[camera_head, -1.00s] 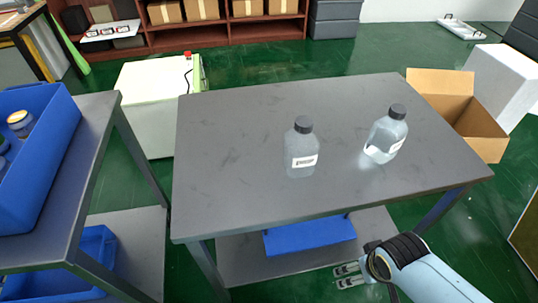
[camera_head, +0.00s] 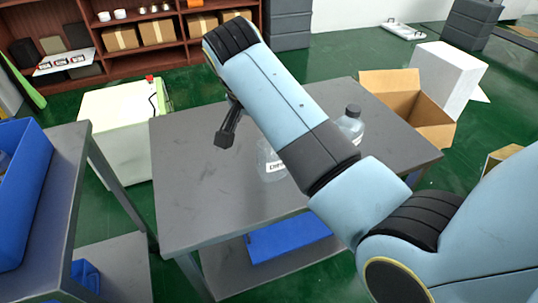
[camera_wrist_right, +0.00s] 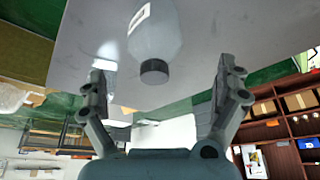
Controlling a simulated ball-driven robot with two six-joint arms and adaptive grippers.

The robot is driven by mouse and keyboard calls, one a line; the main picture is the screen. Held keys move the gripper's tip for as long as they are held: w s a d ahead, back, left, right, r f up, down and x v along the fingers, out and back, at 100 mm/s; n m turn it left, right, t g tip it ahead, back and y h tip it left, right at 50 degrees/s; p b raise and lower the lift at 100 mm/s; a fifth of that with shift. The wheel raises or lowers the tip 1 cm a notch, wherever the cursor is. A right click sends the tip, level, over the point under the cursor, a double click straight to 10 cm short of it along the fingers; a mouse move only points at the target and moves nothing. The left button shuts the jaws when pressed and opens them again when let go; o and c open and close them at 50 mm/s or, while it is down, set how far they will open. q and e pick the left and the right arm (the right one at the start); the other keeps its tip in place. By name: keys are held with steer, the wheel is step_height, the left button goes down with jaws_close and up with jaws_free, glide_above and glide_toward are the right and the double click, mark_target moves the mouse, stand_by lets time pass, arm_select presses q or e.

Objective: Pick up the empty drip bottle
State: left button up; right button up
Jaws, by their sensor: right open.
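Two clear bottles with dark caps stand on the grey table (camera_head: 190,215). The left bottle (camera_head: 270,165) shows its label, and my arm hides its top. The right bottle (camera_head: 351,122) stands behind my arm, with its cap and shoulder showing. I cannot tell which one is empty. My right gripper (camera_head: 228,125) is over the table, above and left of the left bottle in the picture. In the right wrist view, one bottle (camera_wrist_right: 158,32) appears upside down, its cap between the spread fingers of the open gripper (camera_wrist_right: 160,72), not gripped. My left gripper is not in view.
A side table at left holds a blue bin (camera_head: 22,190). An open cardboard box (camera_head: 405,100) and a white block (camera_head: 447,78) stand beyond the table's right end. A white cabinet (camera_head: 120,130) stands behind left. The table's left part is clear.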

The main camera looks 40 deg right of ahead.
steer(key=x, duration=0.9)
steer(key=shift+s+d+f+b, duration=0.15)
steer(key=shift+s+d+b, duration=0.1)
steer(key=shift+b, duration=0.15)
steer(key=c, duration=1.1)
